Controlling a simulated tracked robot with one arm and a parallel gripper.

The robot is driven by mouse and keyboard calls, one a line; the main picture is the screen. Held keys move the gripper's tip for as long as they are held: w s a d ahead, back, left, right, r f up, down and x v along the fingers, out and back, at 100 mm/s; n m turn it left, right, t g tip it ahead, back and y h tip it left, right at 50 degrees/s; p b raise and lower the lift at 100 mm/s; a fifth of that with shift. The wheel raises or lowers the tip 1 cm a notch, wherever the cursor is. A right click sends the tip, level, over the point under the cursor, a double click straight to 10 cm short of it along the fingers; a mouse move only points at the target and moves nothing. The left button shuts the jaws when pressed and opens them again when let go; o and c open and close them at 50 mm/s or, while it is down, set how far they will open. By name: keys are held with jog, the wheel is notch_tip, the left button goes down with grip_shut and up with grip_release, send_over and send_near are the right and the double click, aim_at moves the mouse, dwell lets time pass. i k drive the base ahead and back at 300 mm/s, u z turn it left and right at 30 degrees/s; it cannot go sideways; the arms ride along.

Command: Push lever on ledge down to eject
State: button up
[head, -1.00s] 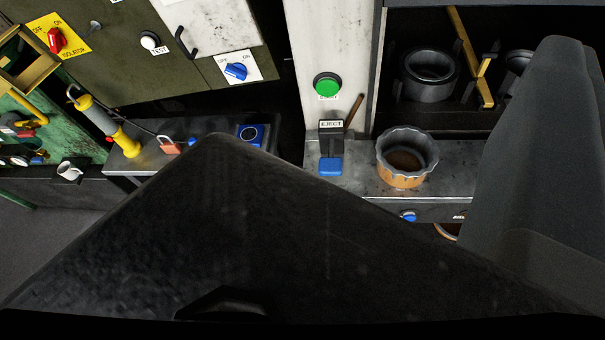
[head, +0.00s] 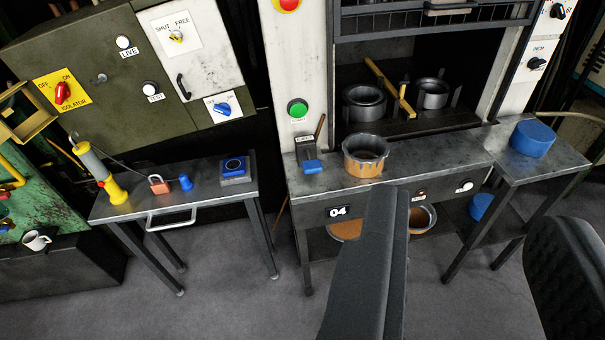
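The ledge (head: 440,157) is a grey metal shelf at the front of the white cabinet. On its left end stands a small dark block with an EJECT label (head: 305,139). A lever with a blue end tab (head: 313,166) sticks out from the block's front. A thin brown rod (head: 320,126) rises beside the block. Dark grey parts of mine (head: 365,265) rise from the bottom edge, below and right of the lever, and appear well apart from it. Another dark part of mine is at the lower right. I cannot tell whether my gripper is open.
A scalloped pot (head: 366,155) stands right of the lever. A green button (head: 298,108) is on the panel above. Dark pots sit in the recess behind. A side table (head: 210,185) at left holds a padlock and a blue-topped box. A blue cylinder (head: 533,138) stands at right.

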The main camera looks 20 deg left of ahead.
aim_at(310, 166)
jog(key=u, duration=0.45)
jog(key=i, duration=1)
jog(key=z, duration=0.35)
jog(key=k, duration=0.85)
jog(key=u, duration=0.25)
jog(key=i, duration=0.95)
